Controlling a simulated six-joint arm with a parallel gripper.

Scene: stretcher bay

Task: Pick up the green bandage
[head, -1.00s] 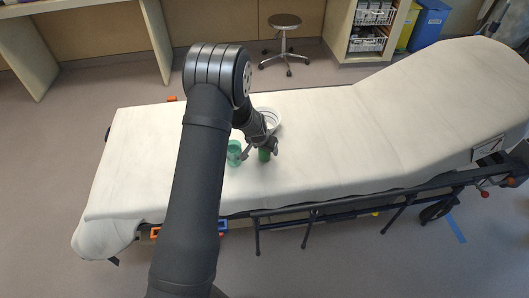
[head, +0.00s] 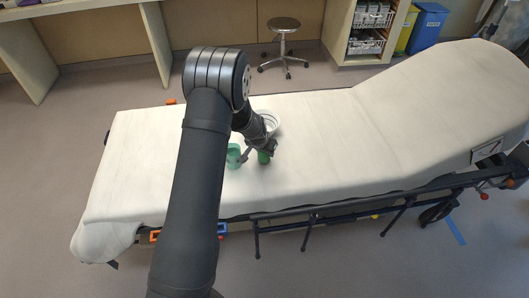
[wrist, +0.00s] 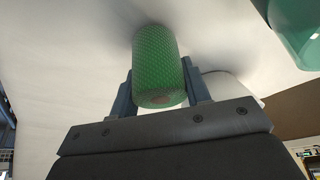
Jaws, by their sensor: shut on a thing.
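The green bandage (wrist: 157,68) is a textured green roll in the wrist view, standing between the two fingers of my gripper (wrist: 160,92). The fingers are shut on its sides. In the head view the bandage (head: 263,157) shows as a small dark green shape under my gripper (head: 260,150), at the middle of the stretcher. My gripper and arm hide part of it. I cannot tell whether it touches the sheet.
A teal cup-like container (head: 233,155) stands just left of the bandage; part of it shows in the wrist view (wrist: 300,30). A white round dish (head: 270,120) sits behind my gripper. The white stretcher sheet (head: 340,140) is clear to the right.

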